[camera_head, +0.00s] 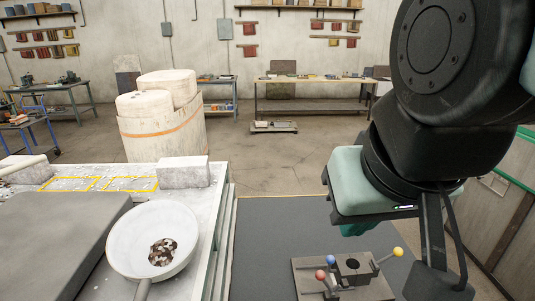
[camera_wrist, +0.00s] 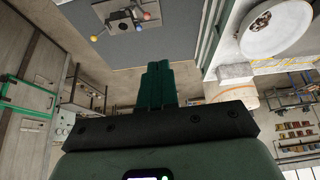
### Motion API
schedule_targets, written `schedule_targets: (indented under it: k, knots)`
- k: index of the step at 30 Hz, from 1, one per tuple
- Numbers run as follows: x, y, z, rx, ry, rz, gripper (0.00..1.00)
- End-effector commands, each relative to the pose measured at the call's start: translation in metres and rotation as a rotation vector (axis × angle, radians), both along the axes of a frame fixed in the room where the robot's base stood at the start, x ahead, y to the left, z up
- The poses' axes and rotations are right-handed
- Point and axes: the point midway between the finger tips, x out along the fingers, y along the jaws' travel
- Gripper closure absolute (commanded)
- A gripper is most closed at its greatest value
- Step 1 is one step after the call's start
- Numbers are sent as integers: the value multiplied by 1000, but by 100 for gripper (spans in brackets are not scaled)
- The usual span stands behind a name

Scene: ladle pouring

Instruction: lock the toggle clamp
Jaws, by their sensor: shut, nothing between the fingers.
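The toggle clamp fixture (camera_head: 310,276) is a dark flat block with levers on the grey mat at the lower right of the head view. The levers carry a blue knob (camera_head: 330,260), a red knob (camera_head: 320,274) and a yellow knob (camera_head: 398,252). I cannot tell how each lever stands. The fixture also shows at the top of the wrist view (camera_wrist: 122,22). My gripper (camera_wrist: 158,66) has green fingers pressed together, with nothing between them. It is apart from the fixture and the knobs. In the head view, the fingers are mostly hidden behind my wrist.
A white ladle bowl (camera_head: 148,228) holding dark and pale pieces sits left of the mat (camera_head: 262,240). A grey slab (camera_head: 50,240) lies beyond it to the left. A stone-like block (camera_head: 182,171) stands behind the ladle. The mat left of the fixture is bare.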

Motion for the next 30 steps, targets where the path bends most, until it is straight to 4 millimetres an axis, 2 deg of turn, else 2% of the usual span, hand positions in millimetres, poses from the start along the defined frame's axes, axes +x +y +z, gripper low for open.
schedule_targets:
  k: [5, 8, 16, 23, 30]
  knots:
    - [9, 0, -2, -61, 34, 74, 100]
    - [23, 0, -7, -154, 88, 203, 100]
    - [81, 7, -35, -466, 305, 762, 100]
    - [130, 21, -77, -652, 488, 1302, 100]
    - [173, 43, -141, -747, 647, 1905, 100]
